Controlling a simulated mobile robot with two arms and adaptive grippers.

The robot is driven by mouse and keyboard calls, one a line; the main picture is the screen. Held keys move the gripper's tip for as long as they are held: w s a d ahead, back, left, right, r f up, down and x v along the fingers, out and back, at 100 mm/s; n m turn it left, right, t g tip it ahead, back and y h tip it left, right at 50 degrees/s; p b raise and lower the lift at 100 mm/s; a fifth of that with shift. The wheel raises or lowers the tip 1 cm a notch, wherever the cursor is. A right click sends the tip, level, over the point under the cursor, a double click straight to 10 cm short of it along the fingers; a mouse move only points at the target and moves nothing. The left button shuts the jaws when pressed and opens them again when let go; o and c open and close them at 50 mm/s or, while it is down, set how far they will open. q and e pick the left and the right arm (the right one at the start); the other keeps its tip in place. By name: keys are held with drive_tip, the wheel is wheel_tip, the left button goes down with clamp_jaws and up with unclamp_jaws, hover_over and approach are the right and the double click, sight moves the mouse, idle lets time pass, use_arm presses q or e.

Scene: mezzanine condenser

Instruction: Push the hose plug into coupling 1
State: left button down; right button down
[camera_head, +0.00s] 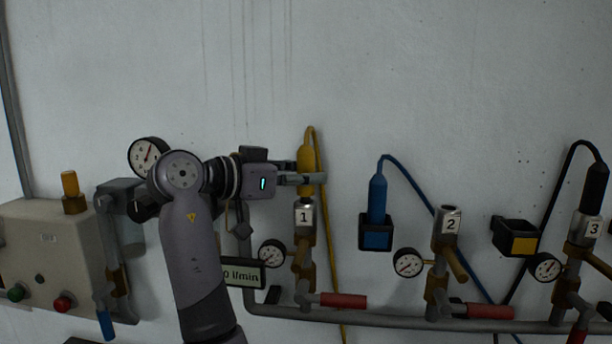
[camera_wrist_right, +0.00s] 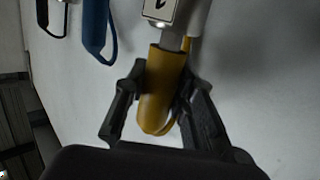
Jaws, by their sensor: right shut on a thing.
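The yellow hose plug (camera_head: 306,155) stands upright just above coupling 1 (camera_head: 304,216), a metal socket with a "1" label. My right gripper (camera_head: 312,179) comes in from the left and is shut on the plug. In the right wrist view the fingers sit on both sides of the yellow plug body (camera_wrist_right: 160,92). The plug's bare metal nose (camera_wrist_right: 172,42) shows between the body and coupling 1 (camera_wrist_right: 160,8). The nose lines up with the coupling's mouth; how far it is inside, I cannot tell. My left gripper is not in view.
The yellow hose (camera_head: 328,240) loops over the plug and hangs down on its right. A blue plug (camera_head: 377,198) sits in a holder right of coupling 1, before coupling 2 (camera_head: 449,222). A black plug (camera_head: 595,188) is in coupling 3 (camera_head: 584,228). A gauge (camera_head: 271,253) and red-handled valve (camera_head: 342,300) sit below.

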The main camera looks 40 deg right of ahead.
drive_tip(key=shift+f+b, duration=0.4)
drive_tip(key=shift+f, duration=0.15)
drive_tip(key=c, duration=1.2)
unclamp_jaws()
drive_tip(key=shift+c, duration=0.2)
drive_tip(key=w+a+r, duration=0.1)
drive_tip(key=a+r, duration=0.1)
drive_tip(key=a, duration=0.9)
drive_tip(key=shift+w+a, duration=0.2)
drive_tip(key=shift+a, duration=0.2)
